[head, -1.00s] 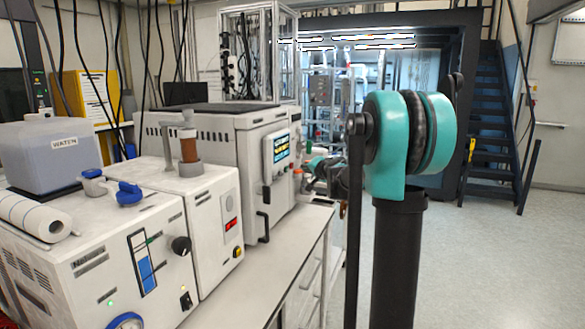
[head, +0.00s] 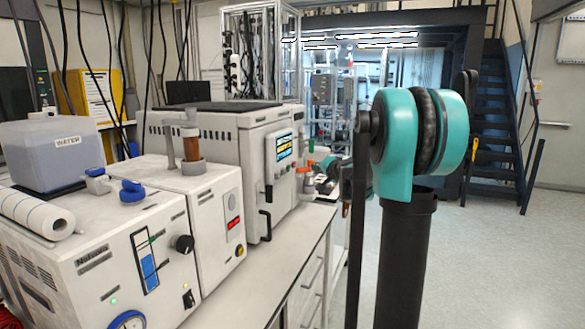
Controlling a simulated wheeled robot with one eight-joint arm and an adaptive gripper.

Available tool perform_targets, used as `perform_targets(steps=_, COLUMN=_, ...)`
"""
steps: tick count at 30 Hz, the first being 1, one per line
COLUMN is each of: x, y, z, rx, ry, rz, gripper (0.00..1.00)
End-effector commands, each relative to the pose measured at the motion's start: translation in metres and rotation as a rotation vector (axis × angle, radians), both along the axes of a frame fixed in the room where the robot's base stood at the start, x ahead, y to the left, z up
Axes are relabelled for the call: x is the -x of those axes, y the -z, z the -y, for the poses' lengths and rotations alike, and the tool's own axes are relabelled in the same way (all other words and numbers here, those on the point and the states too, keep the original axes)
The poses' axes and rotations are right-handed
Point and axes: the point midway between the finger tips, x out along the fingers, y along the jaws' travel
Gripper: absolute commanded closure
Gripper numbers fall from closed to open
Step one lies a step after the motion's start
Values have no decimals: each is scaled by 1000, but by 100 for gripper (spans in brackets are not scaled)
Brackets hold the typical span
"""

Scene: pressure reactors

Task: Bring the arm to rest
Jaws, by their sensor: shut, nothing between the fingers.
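My arm stands right of centre in the head view, with a large teal joint on a black column and a thin dark link in front. Behind that link, small teal and dark parts of my arm's far end show beside the bench. My gripper (head: 345,208) appears there as a small, narrow dark tip pointing down, partly hidden by the link. It looks shut and empty, apart from the bench equipment.
The bench (head: 262,270) on the left carries a white reactor unit (head: 222,150), smaller white instruments (head: 135,245) and a water container (head: 50,158). Orange-topped items (head: 308,180) stand at its far end. Open floor (head: 490,260) lies right, with blue stairs (head: 490,140) behind.

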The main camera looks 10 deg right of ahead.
Motion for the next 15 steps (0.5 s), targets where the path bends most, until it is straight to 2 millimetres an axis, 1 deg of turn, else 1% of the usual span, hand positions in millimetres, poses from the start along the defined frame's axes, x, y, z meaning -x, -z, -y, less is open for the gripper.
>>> perform_targets(steps=2, x=8, y=4, z=-6, rx=15, ry=-14, rz=-10, gripper=100)
perform_targets(steps=5, x=34, y=21, z=-23, rx=72, ry=-62, rz=-46, gripper=100)
perform_targets(steps=8, x=79, y=51, z=-46, rx=168, ry=-138, rz=-112, gripper=100)
perform_targets(steps=9, x=101, y=65, z=-56, rx=214, ry=-171, rz=-145, gripper=100)
perform_targets(steps=10, x=117, y=77, z=-61, rx=247, ry=-195, rz=-171, gripper=100)
perform_targets(steps=11, x=134, y=89, z=-66, rx=280, ry=-218, rz=-197, gripper=100)
perform_targets(steps=12, x=157, y=104, z=-72, rx=326, ry=-248, rz=-234, gripper=100)
perform_targets(steps=14, x=191, y=128, z=-78, rx=393, ry=-289, rz=-289, gripper=100)
perform_targets(steps=15, x=214, y=144, z=-79, rx=436, ry=-312, rz=-325, gripper=100)
